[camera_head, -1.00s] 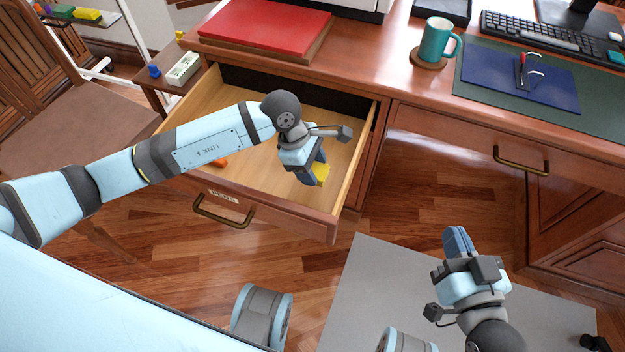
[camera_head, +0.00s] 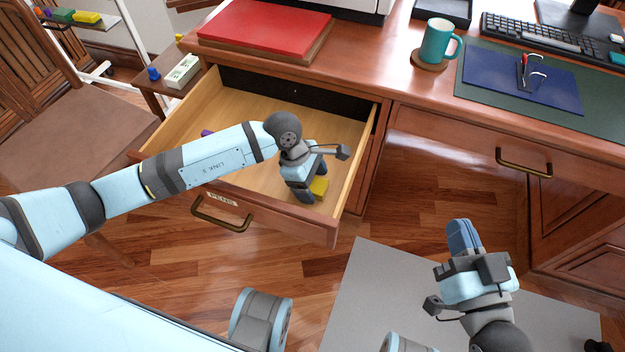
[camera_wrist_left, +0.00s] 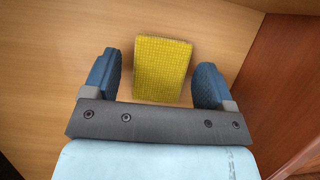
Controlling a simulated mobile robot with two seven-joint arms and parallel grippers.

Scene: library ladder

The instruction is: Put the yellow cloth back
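The yellow cloth (camera_head: 320,187) is a small ribbed block-like piece in the front right corner of the open drawer (camera_head: 272,222). In the left wrist view the cloth (camera_wrist_left: 162,68) lies on the drawer's wooden floor, between and ahead of the fingertips. My left gripper (camera_head: 308,193) is down inside the drawer. Its fingers in the left wrist view (camera_wrist_left: 160,80) stand wide apart, with a gap at the left of the cloth and a narrow one at the right. My right gripper (camera_head: 460,236) is above the grey mat, its fingers together and empty.
A purple object (camera_head: 207,133) shows in the drawer behind my left arm. The drawer's right wall (camera_head: 357,160) is close to my left gripper. On the desk are a red folder (camera_head: 265,27), a teal mug (camera_head: 436,42) and a blue folder (camera_head: 520,80). A brown chair (camera_head: 75,135) stands left.

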